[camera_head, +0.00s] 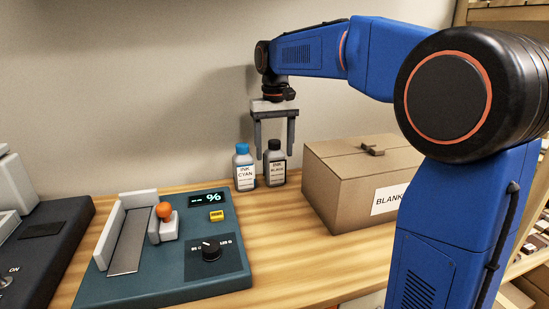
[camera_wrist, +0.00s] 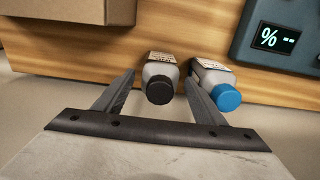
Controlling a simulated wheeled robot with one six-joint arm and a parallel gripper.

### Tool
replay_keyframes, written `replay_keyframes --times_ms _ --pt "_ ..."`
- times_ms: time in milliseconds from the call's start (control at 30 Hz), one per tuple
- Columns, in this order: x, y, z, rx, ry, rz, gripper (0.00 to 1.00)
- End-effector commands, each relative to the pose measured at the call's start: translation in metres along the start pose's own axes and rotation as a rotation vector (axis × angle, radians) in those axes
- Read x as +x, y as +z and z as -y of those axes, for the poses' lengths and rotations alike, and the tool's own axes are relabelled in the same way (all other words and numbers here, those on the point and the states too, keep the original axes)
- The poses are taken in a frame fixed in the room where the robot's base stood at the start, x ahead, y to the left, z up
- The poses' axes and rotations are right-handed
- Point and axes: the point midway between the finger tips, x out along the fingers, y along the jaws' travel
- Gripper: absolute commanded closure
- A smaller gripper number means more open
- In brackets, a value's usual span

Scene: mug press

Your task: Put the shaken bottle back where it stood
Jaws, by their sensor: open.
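Two ink bottles stand upright side by side on the wooden counter near the wall. The cyan ink bottle (camera_head: 244,170) has a blue cap and is on the left. The black ink bottle (camera_head: 275,166) has a black cap and is on the right. My gripper (camera_head: 273,152) is open, pointing down above the bottles, with its fingertips near cap height. In the wrist view my gripper (camera_wrist: 159,85) has its fingers on either side of the black ink bottle (camera_wrist: 160,80). The cyan ink bottle (camera_wrist: 214,82) lies just outside one finger. Whether a finger touches either bottle, I cannot tell.
A cardboard box (camera_head: 345,175) marked BLANK stands to the right of the bottles. A teal machine (camera_head: 175,265) with a display, dial and orange-knobbed lever is at the front left. A dark machine (camera_head: 50,240) is at the far left. Bare counter (camera_head: 285,225) lies before the bottles.

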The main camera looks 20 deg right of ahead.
Motion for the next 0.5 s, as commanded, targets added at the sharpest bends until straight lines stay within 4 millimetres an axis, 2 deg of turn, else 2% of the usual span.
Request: replay_keyframes --times_ms 200,500 --pt "-0.044 -0.001 0.000 0.000 0.000 -0.003 0.36" --pt "-0.081 0.000 0.000 0.000 0.000 -0.001 0.36"
